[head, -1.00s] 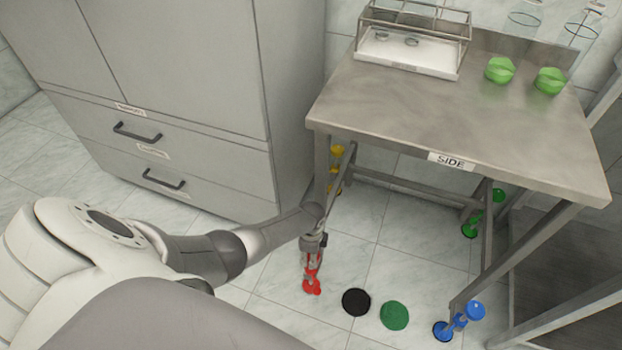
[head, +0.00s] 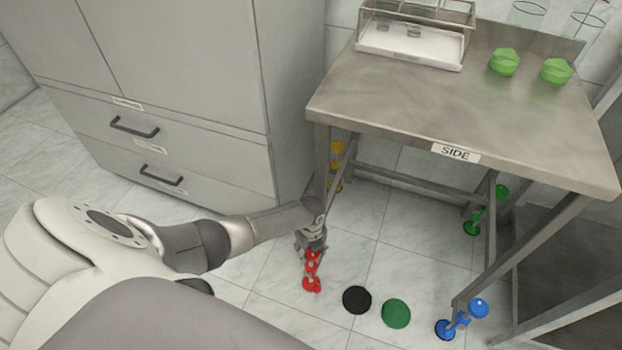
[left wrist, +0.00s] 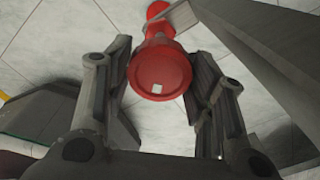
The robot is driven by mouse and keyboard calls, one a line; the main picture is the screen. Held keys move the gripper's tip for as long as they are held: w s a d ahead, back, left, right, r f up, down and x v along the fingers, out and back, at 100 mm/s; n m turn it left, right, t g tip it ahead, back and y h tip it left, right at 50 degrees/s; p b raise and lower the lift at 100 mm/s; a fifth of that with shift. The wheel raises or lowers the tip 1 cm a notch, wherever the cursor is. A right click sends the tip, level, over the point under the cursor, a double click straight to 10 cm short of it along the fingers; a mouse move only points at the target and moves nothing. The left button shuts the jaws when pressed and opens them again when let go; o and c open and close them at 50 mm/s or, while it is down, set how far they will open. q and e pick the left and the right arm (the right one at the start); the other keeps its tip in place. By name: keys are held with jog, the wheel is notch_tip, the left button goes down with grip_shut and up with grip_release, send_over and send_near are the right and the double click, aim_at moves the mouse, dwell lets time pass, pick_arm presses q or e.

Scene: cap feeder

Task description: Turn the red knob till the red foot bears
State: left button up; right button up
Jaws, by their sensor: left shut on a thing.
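The red knob (head: 312,256) is at the table's front left leg, low near the floor. In the left wrist view the knob (left wrist: 160,72) is a round red disc with a small white mark, between my fingers. My left gripper (head: 312,246) comes from above and is shut on it. The red foot (head: 311,285) is below the knob at floor level; part of it shows in the left wrist view (left wrist: 157,10). I cannot tell whether it touches the floor. My right gripper is not in view.
The steel table (head: 400,110) marked SIDE carries a rack (head: 410,45) and two green caps (head: 505,62). A blue foot (head: 445,329) is at the front right leg. A black disc (head: 357,299) and a green disc (head: 396,313) lie on the floor. A grey cabinet (head: 180,80) stands left.

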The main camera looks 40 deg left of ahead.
pick_arm(q)
jog(key=shift+w+r+m+b, duration=0.15)
jog(key=shift+m+b, duration=0.45)
jog(key=shift+m, duration=1.5)
jog(key=o, duration=0.7)
jog(key=shift+o, duration=0.2)
jog(key=shift+r, duration=0.1)
notch_tip(320, 180, up, 12)
jog(key=shift+o, duration=0.3)
